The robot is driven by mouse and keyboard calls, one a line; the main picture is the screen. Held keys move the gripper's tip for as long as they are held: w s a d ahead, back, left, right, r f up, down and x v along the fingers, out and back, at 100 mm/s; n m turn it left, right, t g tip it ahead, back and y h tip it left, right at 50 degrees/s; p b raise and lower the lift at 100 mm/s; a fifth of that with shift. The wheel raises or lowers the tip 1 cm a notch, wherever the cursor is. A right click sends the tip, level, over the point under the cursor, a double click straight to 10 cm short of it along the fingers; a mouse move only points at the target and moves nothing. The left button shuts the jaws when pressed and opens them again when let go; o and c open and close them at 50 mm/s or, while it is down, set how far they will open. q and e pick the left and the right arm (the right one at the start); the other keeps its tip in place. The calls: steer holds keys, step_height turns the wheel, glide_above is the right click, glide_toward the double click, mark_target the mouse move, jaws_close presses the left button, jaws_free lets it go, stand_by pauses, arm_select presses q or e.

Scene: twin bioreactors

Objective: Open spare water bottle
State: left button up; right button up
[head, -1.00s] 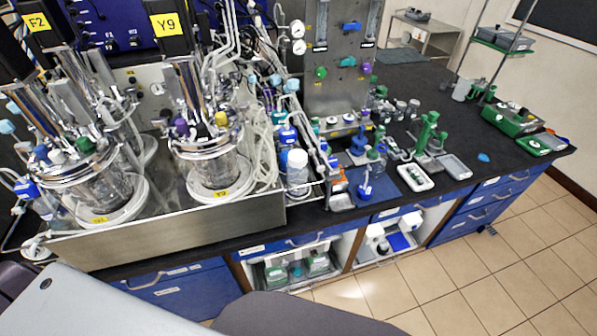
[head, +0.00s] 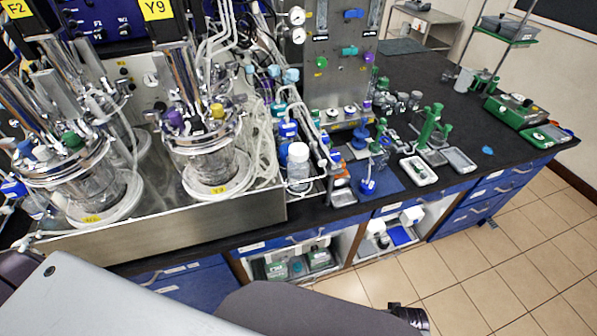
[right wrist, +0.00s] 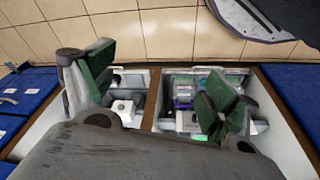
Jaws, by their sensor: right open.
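A clear bottle with a white cap (head: 298,165) stands upright at the front edge of the bench in the head view, just right of the steel tray. The cap is on it. It appears to be the water bottle, but I cannot read a label. My right gripper (right wrist: 158,70) is open and empty in the right wrist view, its green-padded fingers wide apart over the open shelf bays. In the head view only a dark part of it (head: 410,318) shows at the bottom edge, well below and right of the bottle. My left gripper is not in view.
Two glass bioreactor vessels (head: 207,155) stand in the steel tray (head: 200,222) at left. A blue mat (head: 388,181) with blue-capped labware lies right of the bottle. Open shelf bays and blue drawers (head: 476,205) are below the bench. Floor in front is clear.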

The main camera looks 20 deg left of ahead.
steer(key=w+a+r+n+t+b, duration=0.15)
steer(key=w+a+r+n, duration=0.3)
steer(key=r, duration=0.55)
steer(key=w+a+r+n+t+h, duration=0.1)
steer(key=w+a+r+n+t, duration=0.3)
steer(key=r, duration=0.6)
steer(key=w+a+r+n+t, duration=0.1)
steer(key=w+a+r+n, duration=0.1)
steer(key=a+r+n, duration=0.5)
steer(key=n+t+y, duration=0.4)
steer(key=n+t, duration=0.5)
steer(key=n, duration=1.1)
glide_toward(299, 161)
steer(key=shift+s+d+f+g, duration=0.15)
steer(key=shift+s+f+g, duration=0.1)
steer(key=shift+s, duration=0.25)
steer(key=shift+w+a+p, duration=0.1)
steer(key=shift+w+a, duration=0.2)
steer(key=shift+w, duration=1.1)
steer(key=shift+w+a+p, duration=0.15)
steer(key=shift+w+a, duration=0.15)
steer(key=shift+w, duration=1.15)
steer(key=shift+w+a+p, duration=0.1)
steer(key=shift+w+a, duration=0.2)
steer(key=shift+w, duration=1.1)
steer(key=shift+w, duration=0.15)
